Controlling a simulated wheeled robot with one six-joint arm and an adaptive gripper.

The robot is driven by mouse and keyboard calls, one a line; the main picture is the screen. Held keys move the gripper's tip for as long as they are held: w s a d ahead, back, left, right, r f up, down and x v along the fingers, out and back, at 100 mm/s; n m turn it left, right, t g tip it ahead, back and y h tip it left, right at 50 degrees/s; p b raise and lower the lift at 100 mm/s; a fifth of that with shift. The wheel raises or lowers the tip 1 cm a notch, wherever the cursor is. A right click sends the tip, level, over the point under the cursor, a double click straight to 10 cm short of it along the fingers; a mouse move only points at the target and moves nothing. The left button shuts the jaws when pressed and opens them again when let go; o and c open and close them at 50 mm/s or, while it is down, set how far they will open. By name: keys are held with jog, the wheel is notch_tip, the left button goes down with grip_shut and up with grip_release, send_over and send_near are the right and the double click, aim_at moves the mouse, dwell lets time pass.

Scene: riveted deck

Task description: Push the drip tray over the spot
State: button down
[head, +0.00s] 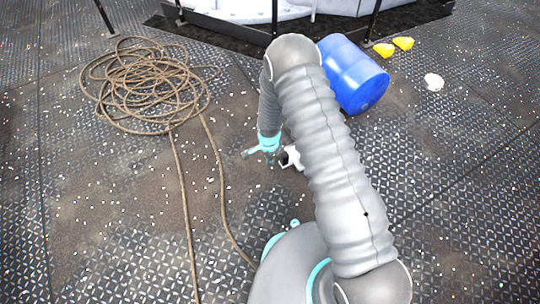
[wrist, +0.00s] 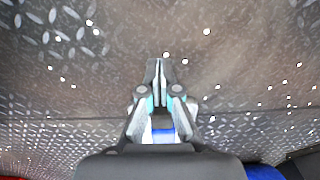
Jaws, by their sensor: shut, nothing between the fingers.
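My gripper (head: 270,161) hangs over the deck left of my arm, small in the head view. In the wrist view its two fingertips (wrist: 158,68) are together with nothing between them, above bare brown deck. I cannot make out a drip tray or a marked spot in either view. My arm covers much of the middle of the head view and may hide them. A small white shape (head: 292,158) shows beside the gripper, and I cannot tell what it is.
A coiled rope (head: 150,85) lies at the upper left, with two strands running toward me. A blue barrel (head: 354,74) lies behind my arm. The deck at right is clear.

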notch_tip(320, 180, down, 4)
jog(key=shift+r, duration=0.25)
jog(key=d, duration=0.1)
jog(key=w+d, duration=0.1)
jog(key=shift+w+d+r, duration=0.25)
jog(key=shift+w+d, duration=0.3)
jog(key=shift+d, duration=0.15)
